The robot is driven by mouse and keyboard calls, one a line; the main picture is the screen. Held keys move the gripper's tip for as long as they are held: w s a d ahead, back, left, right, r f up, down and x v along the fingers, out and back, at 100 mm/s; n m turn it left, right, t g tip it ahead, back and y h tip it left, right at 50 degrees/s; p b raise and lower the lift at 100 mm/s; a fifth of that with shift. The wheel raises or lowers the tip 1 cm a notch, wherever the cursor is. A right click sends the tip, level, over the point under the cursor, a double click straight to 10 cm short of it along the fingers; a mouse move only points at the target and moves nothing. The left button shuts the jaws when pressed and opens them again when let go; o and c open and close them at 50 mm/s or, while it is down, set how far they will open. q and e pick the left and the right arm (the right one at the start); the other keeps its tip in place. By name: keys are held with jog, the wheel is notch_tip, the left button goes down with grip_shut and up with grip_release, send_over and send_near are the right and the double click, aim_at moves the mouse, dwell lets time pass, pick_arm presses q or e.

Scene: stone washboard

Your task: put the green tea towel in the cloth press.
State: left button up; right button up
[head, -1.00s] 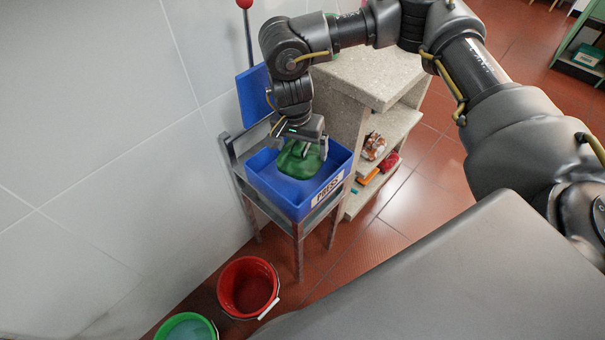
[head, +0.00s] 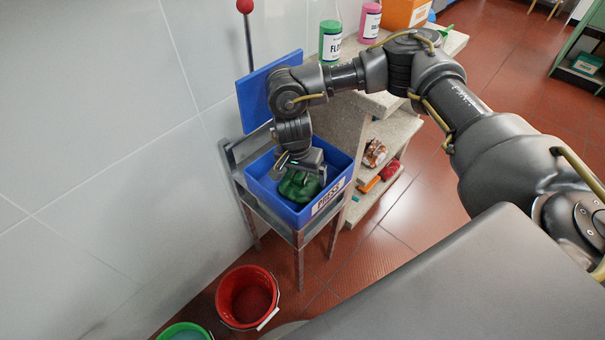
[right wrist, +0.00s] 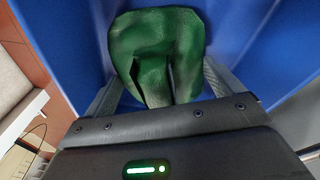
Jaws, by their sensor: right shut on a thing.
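The green tea towel (head: 297,187) is a bunched cloth low inside the blue tray of the cloth press (head: 298,217), which is labelled PRESS. My right gripper (head: 307,171) reaches down into the tray and is shut on the towel. In the right wrist view the towel (right wrist: 158,55) sits between the two fingers (right wrist: 160,95), with blue tray walls around it. Whether the towel rests on the tray floor is hard to tell. The blue lid (head: 262,90) stands raised behind the tray, near a red-knobbed lever (head: 246,8). My left gripper is not in view.
A stone unit (head: 375,105) with shelves stands right of the press, carrying a green canister (head: 330,42), a pink canister (head: 371,20) and an orange box (head: 405,12). A red bucket (head: 248,297) and a green bucket (head: 185,331) stand on the floor in front.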

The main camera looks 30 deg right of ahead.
jog(key=o, duration=0.6)
jog(key=shift+f, duration=0.1)
jog(key=shift+o, duration=0.3)
jog(key=shift+r, duration=0.25)
jog(key=r, duration=0.4)
jog(key=a+r+p, duration=0.1)
jog(key=r, duration=0.6)
jog(key=shift+s+a+r+p, duration=0.15)
jog(key=shift+a+r+p, duration=0.15)
jog(key=shift+r+p, duration=0.05)
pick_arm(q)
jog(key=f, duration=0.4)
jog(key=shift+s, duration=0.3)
